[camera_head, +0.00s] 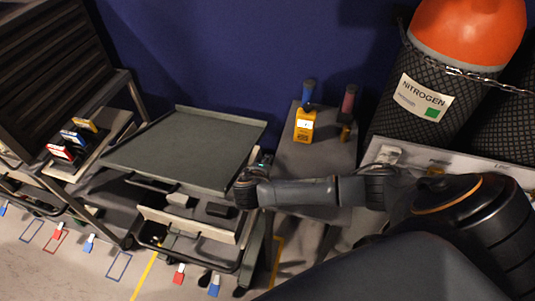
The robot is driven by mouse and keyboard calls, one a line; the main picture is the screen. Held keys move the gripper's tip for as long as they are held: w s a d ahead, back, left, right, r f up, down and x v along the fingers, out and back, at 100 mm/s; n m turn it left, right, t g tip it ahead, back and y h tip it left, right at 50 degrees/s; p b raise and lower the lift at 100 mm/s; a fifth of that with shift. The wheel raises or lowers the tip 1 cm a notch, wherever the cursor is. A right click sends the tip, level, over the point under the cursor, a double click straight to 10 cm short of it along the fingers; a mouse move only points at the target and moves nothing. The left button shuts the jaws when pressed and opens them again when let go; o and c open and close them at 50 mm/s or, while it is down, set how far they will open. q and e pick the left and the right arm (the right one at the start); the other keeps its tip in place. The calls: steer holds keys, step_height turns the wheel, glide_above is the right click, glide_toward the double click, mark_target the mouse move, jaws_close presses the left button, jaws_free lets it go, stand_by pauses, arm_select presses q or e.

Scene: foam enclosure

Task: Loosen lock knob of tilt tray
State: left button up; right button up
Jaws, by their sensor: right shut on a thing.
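The tilt tray (185,150) is a flat grey-green panel with a raised rim, on top of a dark cart at the left of centre. It looks tilted. My right arm comes in from the right and reaches the tray's right front corner. My right gripper (262,161) is there, small and partly covered by my own wrist. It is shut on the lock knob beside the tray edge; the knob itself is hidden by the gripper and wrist. My left gripper is not in view.
Below the tray is a lower shelf (188,221) with small dark items. A grey stand (300,165) with a yellow device (305,124) and handled tools is close behind my right arm. A nitrogen cylinder (465,35) stands at upper right, a dark rack (60,60) at left.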

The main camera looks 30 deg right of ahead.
steer(key=shift+s+f+t+h, duration=0.1)
steer(key=shift+f+t+h, duration=0.15)
steer(key=shift+h, duration=0.25)
steer(key=shift+r, duration=0.1)
steer(key=o, duration=1.2)
steer(key=v, duration=1.2)
steer(key=shift+s, duration=0.15)
steer(key=shift+f, duration=0.25)
